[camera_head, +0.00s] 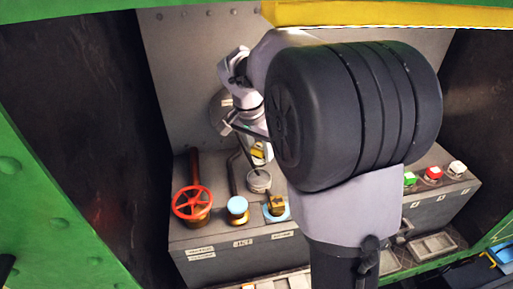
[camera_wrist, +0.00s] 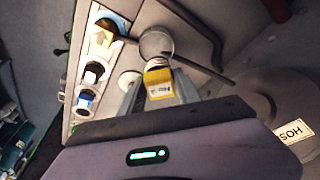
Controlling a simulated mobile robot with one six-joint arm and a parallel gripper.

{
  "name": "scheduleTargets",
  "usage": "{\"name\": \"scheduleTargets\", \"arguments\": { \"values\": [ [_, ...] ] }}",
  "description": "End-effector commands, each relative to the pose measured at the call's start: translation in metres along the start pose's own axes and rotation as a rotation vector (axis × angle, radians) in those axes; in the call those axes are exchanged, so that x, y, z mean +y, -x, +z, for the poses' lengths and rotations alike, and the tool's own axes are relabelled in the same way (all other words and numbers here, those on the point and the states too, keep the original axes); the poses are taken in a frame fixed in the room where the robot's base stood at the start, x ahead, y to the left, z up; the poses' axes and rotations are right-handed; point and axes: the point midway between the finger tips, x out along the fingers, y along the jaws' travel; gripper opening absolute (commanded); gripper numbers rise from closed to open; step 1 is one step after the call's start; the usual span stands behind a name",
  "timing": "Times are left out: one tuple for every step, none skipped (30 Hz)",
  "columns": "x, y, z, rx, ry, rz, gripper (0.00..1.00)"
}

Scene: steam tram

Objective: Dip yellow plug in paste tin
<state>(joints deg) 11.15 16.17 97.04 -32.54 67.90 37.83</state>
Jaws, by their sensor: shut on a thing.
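My gripper (camera_wrist: 158,92) is shut on the yellow plug (camera_wrist: 158,82), which has a dark-marked label and a pale ringed end pointing away from the wrist. The plug also shows in the head view (camera_head: 258,152), below the jaws. The paste tin appears to be the round grey tin (camera_head: 259,181) on the bench, just below the plug. In the wrist view the tin (camera_wrist: 157,41) lies just beyond the plug's pale end. I cannot tell whether they touch. My arm hides part of the bench to the right.
A red handwheel (camera_head: 192,203), a blue-capped fitting (camera_head: 237,210) and a yellow fitting on a blue ring (camera_head: 276,208) stand along the bench front. A dark pipe runs close beside the tin. Green, red and white buttons (camera_head: 432,173) are at the right.

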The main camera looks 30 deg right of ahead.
Motion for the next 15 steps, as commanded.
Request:
{"name": "scheduleTargets", "arguments": {
  "values": [
    [-0.001, 0.005, -0.002, 0.007, -0.001, -0.008, 0.00],
    [-0.001, 0.005, -0.002, 0.007, -0.001, -0.008, 0.00],
    [-0.001, 0.004, -0.002, 0.008, -0.002, -0.009, 0.00],
    [-0.001, 0.003, -0.002, 0.008, -0.002, -0.009, 0.00],
    [-0.001, 0.002, -0.001, 0.008, -0.002, -0.009, 0.00],
    [-0.001, -0.001, -0.001, 0.008, -0.002, -0.009, 0.00],
    [-0.001, -0.004, 0.000, 0.007, -0.002, -0.008, 0.00],
    [-0.001, -0.007, 0.001, 0.007, -0.001, -0.008, 0.00],
    [-0.001, -0.012, 0.003, 0.007, -0.001, -0.008, 0.00],
    [-0.001, -0.016, 0.004, 0.006, -0.001, -0.007, 0.00],
    [-0.001, -0.021, 0.005, 0.006, -0.001, -0.007, 0.00],
    [-0.001, -0.026, 0.007, 0.006, -0.001, -0.007, 0.00],
    [-0.001, -0.031, 0.008, 0.006, -0.001, -0.007, 0.00],
    [-0.001, -0.035, 0.009, 0.006, 0.000, -0.007, 0.00],
    [-0.002, -0.041, 0.011, 0.006, 0.000, -0.007, 0.00]
  ]
}}
